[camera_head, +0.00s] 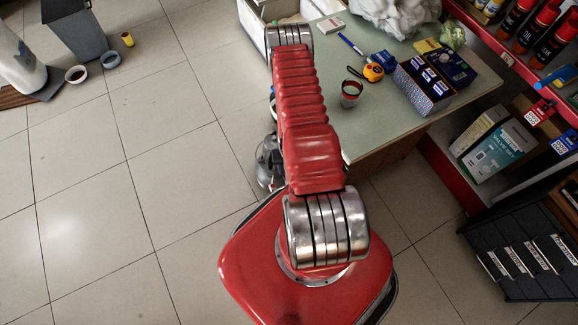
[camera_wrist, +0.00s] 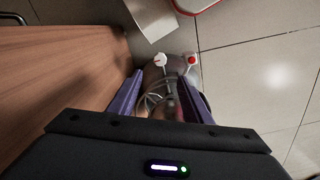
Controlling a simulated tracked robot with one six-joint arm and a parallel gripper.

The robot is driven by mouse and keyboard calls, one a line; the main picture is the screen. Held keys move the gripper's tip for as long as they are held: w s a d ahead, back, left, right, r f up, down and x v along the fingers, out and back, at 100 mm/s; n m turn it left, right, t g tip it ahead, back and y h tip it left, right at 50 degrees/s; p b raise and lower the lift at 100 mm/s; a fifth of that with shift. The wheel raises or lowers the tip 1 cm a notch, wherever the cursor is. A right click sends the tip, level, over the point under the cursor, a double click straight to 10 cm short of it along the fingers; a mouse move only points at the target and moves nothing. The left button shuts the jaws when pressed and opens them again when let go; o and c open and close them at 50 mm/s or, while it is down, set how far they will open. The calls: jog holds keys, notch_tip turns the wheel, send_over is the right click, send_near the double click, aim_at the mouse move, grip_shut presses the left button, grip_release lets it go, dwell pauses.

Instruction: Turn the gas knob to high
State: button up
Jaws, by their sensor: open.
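In the wrist view, a grey metal device (camera_wrist: 172,72) stands on the tiled floor between and beyond my fingers. It bears a white round part with a pointer-like end (camera_wrist: 160,60) and a small red part (camera_wrist: 192,60). Which of these is the gas knob, and its setting, I cannot tell. My gripper (camera_wrist: 163,88) is open, its two purple fingers apart on either side of the view of the device, and I see nothing held. In the head view, a grey device (camera_head: 267,160) shows partly beside the table, half hidden by my red arm. My gripper is hidden there.
A wooden panel (camera_wrist: 70,65) stands close on the left in the wrist view. In the head view, a green-topped table (camera_head: 430,125) holds a tape measure (camera_head: 373,72), a cup (camera_head: 350,93) and boxes. Shelves (camera_head: 470,185) stand at right.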

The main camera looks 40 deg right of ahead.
jog(key=shift+f, duration=0.1)
jog(key=shift+f, duration=6.8)
jog(key=shift+c, duration=0.6)
jog(key=c, duration=0.9)
